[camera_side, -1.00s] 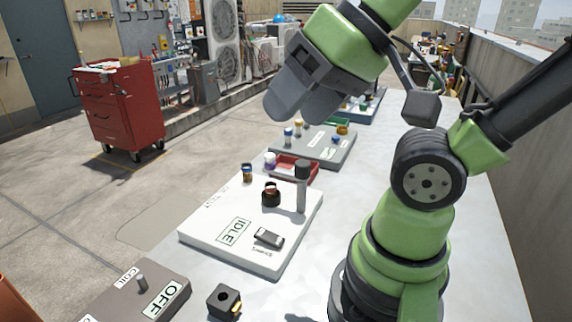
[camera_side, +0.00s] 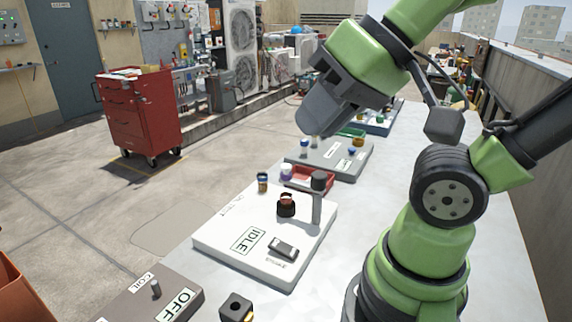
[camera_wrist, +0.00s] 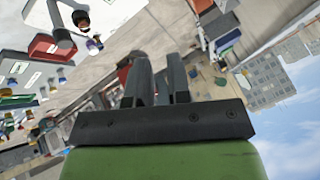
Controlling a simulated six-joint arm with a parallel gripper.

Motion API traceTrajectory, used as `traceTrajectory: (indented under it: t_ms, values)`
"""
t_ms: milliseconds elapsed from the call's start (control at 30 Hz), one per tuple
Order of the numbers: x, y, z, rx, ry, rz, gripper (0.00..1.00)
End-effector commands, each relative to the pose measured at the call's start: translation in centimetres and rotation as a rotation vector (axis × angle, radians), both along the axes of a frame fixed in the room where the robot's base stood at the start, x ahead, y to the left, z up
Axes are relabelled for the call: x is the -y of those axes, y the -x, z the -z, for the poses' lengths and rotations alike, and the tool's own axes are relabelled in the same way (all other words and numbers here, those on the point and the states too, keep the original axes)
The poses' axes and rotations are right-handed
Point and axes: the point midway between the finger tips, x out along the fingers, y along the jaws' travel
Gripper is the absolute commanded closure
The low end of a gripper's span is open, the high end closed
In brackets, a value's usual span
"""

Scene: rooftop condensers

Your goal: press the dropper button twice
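The white board (camera_side: 215,240) with an IDLE display (camera_side: 248,240) lies on the bench. On it stand a grey post with a dark head (camera_side: 319,182), a dark round holder with a reddish top (camera_side: 286,205) and a small black-and-grey button block (camera_side: 284,248) near the front edge; its label is too small to read. My gripper (camera_side: 312,125) is high above the board's far end, apart from everything and tilted down to the left. Its fingers look together and empty. In the wrist view the fingers (camera_wrist: 160,80) stand close side by side; the button is not clear there.
A grey OFF panel with a coil knob (camera_side: 155,289) and a black block (camera_side: 236,307) lie in front. A red tray (camera_side: 318,181), small bottles and a grey board (camera_side: 360,163) lie behind. The bench right of the white board is clear.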

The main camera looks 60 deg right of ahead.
Motion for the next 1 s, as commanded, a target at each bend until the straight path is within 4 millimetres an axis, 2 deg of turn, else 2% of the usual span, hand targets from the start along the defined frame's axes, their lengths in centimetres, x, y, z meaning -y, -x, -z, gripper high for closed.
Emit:
traceTrajectory:
  t_ms: [33,67,1000]
  values:
    - [0.00,0.00,0.00,0.000,0.000,0.000,0.94]
    - [0.00,0.00,0.00,0.000,0.000,0.000,1.00]
    - [0.00,0.00,0.00,0.000,0.000,0.000,1.00]
